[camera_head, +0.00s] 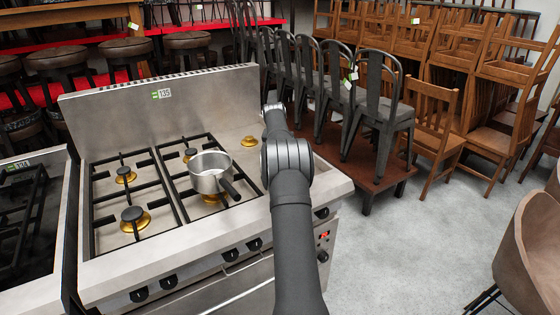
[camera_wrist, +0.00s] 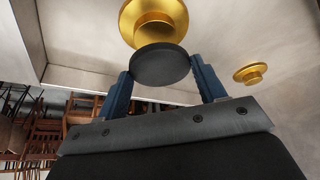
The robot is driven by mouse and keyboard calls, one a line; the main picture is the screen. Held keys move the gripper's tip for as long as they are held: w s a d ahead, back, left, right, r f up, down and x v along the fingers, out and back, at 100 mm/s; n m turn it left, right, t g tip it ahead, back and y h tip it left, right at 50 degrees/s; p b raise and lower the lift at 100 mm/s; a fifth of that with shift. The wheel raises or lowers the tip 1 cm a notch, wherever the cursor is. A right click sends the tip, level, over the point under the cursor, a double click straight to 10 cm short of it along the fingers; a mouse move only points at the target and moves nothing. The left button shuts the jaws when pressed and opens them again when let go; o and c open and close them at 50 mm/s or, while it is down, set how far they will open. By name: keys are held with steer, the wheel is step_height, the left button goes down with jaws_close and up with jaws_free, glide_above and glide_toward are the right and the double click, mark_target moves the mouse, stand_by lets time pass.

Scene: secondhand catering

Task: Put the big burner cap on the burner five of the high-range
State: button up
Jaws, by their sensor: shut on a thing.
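The big burner cap (camera_wrist: 162,65) is a dark, flat disc. My gripper (camera_wrist: 163,72), with two blue fingers, is shut on its sides. In the wrist view the cap overlaps the lower edge of a large gold burner (camera_wrist: 153,20); I cannot tell whether they touch. A smaller-looking gold burner (camera_wrist: 250,73) sits bare to the right. In the head view my arm hides the gripper and cap. The high-range (camera_head: 165,262) is a steel stove there, with one bare gold burner (camera_head: 249,141) on its right part, left of my arm.
A steel pot (camera_head: 206,172) stands on the middle grate, its dark handle pointing toward my arm. Black-capped burners (camera_head: 133,215) sit in the left grate. The backsplash (camera_head: 165,105) rises behind. Metal chairs (camera_head: 380,105) stand close by on the right.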

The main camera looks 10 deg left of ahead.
steer(key=shift+f, duration=1.85)
steer(key=shift+f, duration=0.1)
steer(key=o, duration=1.2)
steer(key=v, duration=1.2)
